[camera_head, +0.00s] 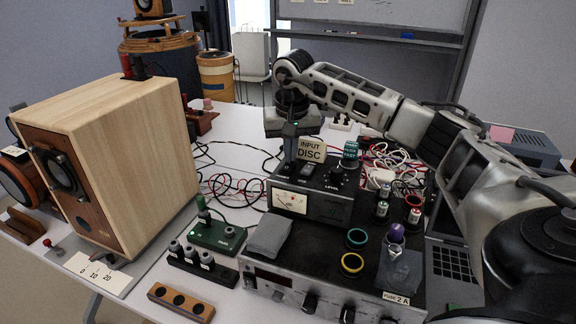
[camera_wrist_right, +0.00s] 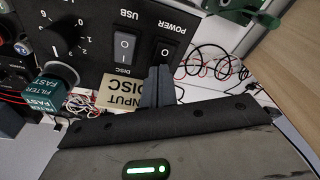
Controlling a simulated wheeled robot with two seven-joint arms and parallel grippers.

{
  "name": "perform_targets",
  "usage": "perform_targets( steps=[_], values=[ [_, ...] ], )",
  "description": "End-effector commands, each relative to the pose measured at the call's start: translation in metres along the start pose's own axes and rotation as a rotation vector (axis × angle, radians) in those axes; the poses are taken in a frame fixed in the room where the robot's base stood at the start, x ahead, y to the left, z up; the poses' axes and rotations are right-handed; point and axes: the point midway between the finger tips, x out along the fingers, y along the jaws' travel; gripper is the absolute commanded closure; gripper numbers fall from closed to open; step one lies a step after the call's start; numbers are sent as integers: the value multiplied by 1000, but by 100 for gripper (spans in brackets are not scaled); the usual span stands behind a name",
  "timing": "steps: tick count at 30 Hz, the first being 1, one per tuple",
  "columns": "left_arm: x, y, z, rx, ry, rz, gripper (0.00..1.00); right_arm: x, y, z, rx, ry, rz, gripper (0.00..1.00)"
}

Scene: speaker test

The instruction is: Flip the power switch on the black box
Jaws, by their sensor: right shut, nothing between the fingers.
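The black box (camera_head: 335,208) with a lit needle meter (camera_head: 290,201) stands on a larger dark unit in the head view. Its panel (camera_wrist_right: 97,20) fills the upper left of the right wrist view. The black rocker power switch (camera_wrist_right: 166,50) sits under the word POWER, beside a grey USB/DISC switch (camera_wrist_right: 124,46). My right gripper (camera_wrist_right: 158,72) is shut and empty, its fingertips at the lower edge of the power switch; I cannot tell whether they touch. In the head view my right gripper (camera_head: 290,160) points down over the box. My left gripper is not in view.
An INPUT DISC tag (camera_wrist_right: 121,93) stands by the fingers. A LEVEL knob (camera_wrist_right: 55,78) and a teal FILTER block (camera_wrist_right: 44,89) are nearby. A wooden speaker (camera_head: 150,150) stands left; cables lie behind.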

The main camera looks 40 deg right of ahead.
Motion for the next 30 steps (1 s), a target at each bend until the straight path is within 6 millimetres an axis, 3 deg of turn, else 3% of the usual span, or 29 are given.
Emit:
perform_targets(
  steps=[8, 26, 30],
  values=[
    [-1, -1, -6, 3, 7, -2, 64, -1, 0, 1, -1, -4, 2, 100],
    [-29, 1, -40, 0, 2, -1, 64, -50, 0, -7, 0, -2, 1, 100],
    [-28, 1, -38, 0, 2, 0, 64, -58, 0, -9, 0, -1, 0, 100]
  ],
)
